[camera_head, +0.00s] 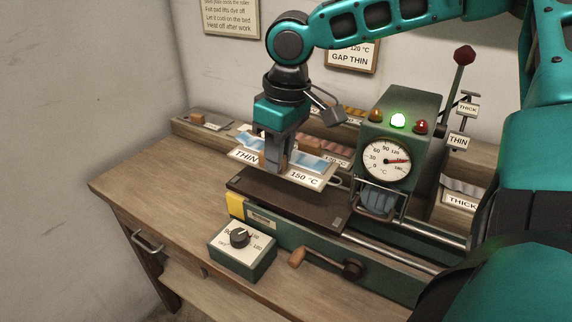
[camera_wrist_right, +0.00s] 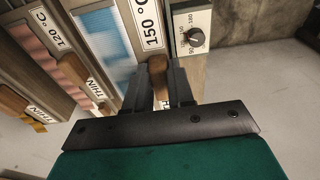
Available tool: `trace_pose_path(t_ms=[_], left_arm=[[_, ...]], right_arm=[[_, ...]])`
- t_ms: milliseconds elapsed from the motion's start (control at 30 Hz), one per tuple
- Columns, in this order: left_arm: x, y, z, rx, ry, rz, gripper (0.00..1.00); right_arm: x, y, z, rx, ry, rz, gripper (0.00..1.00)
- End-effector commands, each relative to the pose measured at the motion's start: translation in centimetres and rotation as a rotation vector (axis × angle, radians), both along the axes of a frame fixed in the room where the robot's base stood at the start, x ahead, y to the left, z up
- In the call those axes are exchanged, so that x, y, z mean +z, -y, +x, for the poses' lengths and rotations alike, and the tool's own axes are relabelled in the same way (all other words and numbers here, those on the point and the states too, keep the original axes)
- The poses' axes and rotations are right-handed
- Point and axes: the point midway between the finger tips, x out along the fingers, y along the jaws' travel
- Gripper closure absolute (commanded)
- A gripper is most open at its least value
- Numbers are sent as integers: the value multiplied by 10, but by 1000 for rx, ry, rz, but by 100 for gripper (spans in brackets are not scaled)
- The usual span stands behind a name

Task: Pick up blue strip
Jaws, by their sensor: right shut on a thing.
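The blue strip (camera_head: 310,164) is a light blue patterned sheet in a frame with a white front label reading THIN and 150 °C. In the right wrist view the blue strip (camera_wrist_right: 108,42) lies beside the 150 °C label. My right gripper (camera_head: 275,168) points down at the frame's front edge. In the wrist view my right gripper (camera_wrist_right: 160,82) is shut on the frame's brown wooden handle (camera_wrist_right: 158,66). The fingers hide part of the label. The frame appears above the rear of the dark flat bed (camera_head: 290,204); any gap is unclear. My left gripper is not in view.
A control box with a knob (camera_head: 242,249) and a crank (camera_head: 325,263) are at the front. The wooden bench's left side (camera_head: 150,180) is clear.

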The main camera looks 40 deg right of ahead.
Motion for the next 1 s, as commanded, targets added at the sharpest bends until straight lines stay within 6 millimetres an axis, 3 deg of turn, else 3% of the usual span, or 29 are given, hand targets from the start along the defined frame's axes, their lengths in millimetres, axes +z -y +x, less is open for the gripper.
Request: trace_pose_path(t_ms=[667,1000], left_arm=[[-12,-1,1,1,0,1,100],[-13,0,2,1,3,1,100]], right_arm=[[-5,-132,88,4,-4,5,100],[-3,-147,100,2,-3,2,100]])
